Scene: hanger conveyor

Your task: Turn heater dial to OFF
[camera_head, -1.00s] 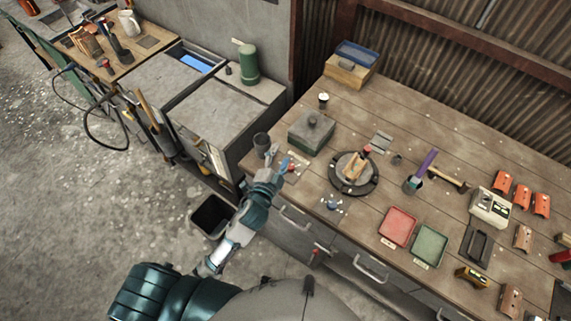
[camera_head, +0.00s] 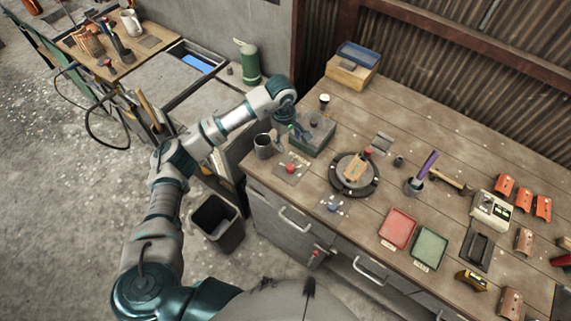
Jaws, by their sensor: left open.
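A red dial (camera_head: 290,168) sits on a small plate with pale marks near the left front edge of the wooden workbench (camera_head: 446,133). I cannot read the labels or either dial's setting. My left arm comes in from the left. Its gripper (camera_head: 299,131) is open, small in the picture, over the near left part of a grey-green lidded box (camera_head: 319,133), beyond the red dial and apart from it. I cannot tell whether it touches the box. My right gripper is not in view.
A grey cup (camera_head: 263,147) stands left of the red dial. A round black stand (camera_head: 342,187) with a wooden piece is to the right. Red (camera_head: 397,230) and green (camera_head: 430,247) trays lie near the front edge. A dark bin (camera_head: 216,221) stands on the floor.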

